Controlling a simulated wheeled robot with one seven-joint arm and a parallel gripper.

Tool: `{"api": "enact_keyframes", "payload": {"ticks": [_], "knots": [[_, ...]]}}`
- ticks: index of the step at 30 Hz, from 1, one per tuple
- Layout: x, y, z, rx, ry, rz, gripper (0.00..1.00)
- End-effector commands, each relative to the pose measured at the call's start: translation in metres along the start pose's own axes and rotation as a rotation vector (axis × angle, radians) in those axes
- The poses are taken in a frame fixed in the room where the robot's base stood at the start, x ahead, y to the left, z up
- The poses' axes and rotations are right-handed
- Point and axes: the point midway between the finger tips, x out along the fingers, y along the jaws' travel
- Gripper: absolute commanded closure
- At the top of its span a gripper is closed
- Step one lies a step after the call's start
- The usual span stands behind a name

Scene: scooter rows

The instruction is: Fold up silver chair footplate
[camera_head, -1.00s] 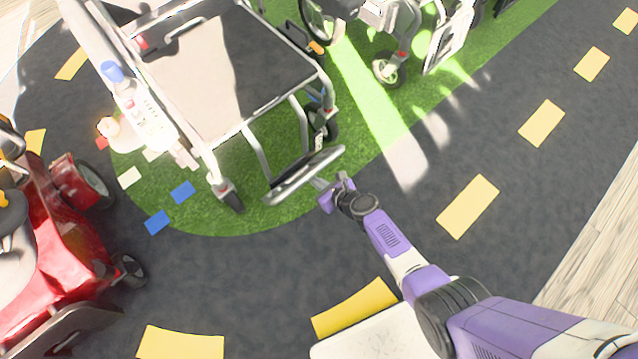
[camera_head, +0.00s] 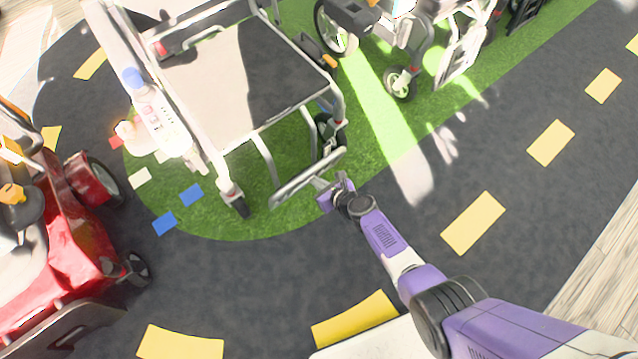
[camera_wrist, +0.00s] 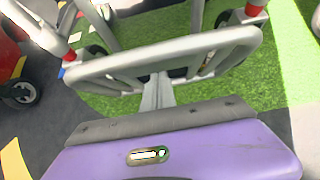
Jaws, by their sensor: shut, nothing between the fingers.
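The silver chair (camera_head: 240,75) stands on the green patch at the upper left of the head view. Its footplate (camera_head: 306,178) is at the chair's front end, nearest my arm, and looks tilted up, nearly edge-on to the head camera. In the wrist view the footplate (camera_wrist: 165,58) spans the picture as a grey bar just ahead of my gripper. My gripper (camera_head: 322,186) is shut and empty. Its fingers (camera_wrist: 157,92) reach to the footplate's lower edge and seem to touch it; exact contact is hard to tell.
A red scooter (camera_head: 50,230) stands at the lower left. Another wheelchair (camera_head: 400,50) stands at the upper right. Dark floor with yellow marks (camera_head: 473,222) is open on the right.

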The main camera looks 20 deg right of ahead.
Motion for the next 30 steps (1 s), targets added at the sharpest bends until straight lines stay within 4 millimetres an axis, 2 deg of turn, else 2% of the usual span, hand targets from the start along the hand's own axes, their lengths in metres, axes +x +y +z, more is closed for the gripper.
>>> {"api": "enact_keyframes", "payload": {"ticks": [8, 21, 30], "knots": [[0.003, 0.000, 0.005, -0.001, 0.000, 0.000, 1.00], [0.019, -0.001, 0.033, 0.000, 0.000, -0.001, 1.00], [0.020, -0.001, 0.033, 0.001, 0.001, -0.001, 1.00]]}}
